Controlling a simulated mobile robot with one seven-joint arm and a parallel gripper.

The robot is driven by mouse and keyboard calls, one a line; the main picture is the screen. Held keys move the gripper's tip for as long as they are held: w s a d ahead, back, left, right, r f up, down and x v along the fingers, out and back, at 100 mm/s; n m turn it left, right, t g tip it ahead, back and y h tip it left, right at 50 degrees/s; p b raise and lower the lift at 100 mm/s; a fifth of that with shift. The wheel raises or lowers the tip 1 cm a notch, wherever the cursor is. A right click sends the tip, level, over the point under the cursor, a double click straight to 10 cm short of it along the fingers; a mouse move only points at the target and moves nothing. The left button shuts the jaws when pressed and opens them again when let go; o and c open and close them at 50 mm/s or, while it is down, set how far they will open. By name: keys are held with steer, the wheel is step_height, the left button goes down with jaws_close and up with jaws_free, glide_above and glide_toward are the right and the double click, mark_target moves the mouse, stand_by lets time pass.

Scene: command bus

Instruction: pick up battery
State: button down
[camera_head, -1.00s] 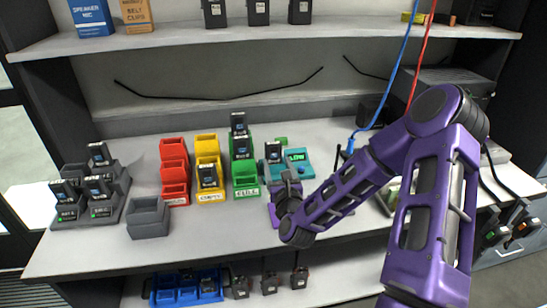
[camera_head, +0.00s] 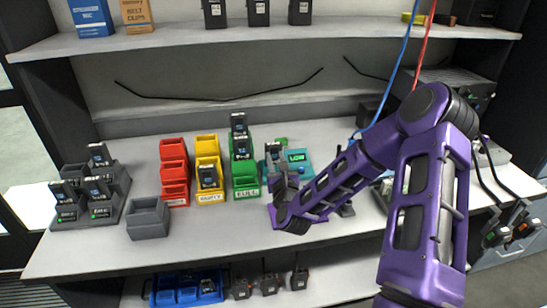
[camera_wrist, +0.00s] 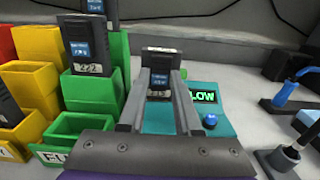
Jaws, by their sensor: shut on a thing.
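My gripper (camera_wrist: 162,100) is shut on a dark battery (camera_wrist: 161,62) with a blue label, one grey finger at each side. In the head view the battery (camera_head: 273,152) stands upright at the left part of a teal tester (camera_head: 299,168), and my gripper (camera_head: 277,170) reaches it from the front.
Green bins (camera_head: 245,184) with upright batteries stand close on the left, then yellow bins (camera_head: 209,193) and red bins (camera_head: 175,190). A grey charger (camera_head: 118,183) with several batteries and an empty grey bin (camera_head: 148,225) are farther left. The front counter is clear.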

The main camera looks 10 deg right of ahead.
step_height(320, 180, up, 10)
steer(key=p, duration=0.2)
stand_by(0.4)
stand_by(0.5)
